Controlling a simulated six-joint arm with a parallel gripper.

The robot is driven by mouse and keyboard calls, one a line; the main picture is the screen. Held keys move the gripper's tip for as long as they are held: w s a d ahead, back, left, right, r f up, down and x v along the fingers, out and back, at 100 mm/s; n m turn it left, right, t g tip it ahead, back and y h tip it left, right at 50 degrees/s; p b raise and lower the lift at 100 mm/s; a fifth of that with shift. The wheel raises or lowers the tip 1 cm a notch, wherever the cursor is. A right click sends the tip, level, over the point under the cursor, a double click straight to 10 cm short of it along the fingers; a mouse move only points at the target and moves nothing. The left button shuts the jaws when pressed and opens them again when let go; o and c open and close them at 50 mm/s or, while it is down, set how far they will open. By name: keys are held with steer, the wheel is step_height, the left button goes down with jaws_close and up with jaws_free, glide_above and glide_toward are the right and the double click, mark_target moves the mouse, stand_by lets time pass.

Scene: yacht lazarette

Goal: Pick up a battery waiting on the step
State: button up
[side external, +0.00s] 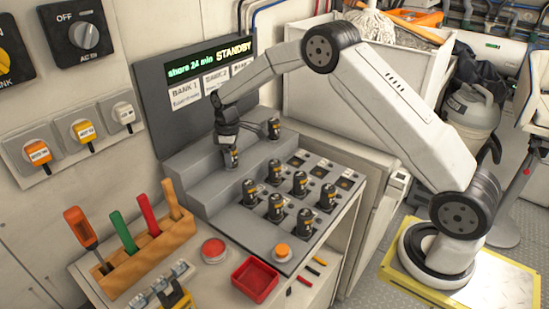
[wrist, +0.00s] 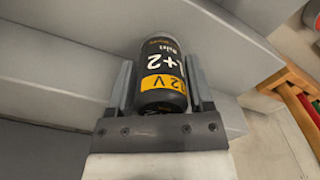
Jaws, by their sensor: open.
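Several batteries (side external: 300,183) stand in the sloped charger panel in front of the step, with empty sockets (side external: 318,172) behind. A tool rack (side external: 150,250), red button (side external: 214,249), red tray (side external: 255,280) and orange button (side external: 282,250) are nearer. The display (side external: 205,80) rises behind.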

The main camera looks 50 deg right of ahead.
steer(key=shift+f, duration=0.35)
jaws_close()
steer(key=shift+r, duration=0.2)
stand_by(0.3)
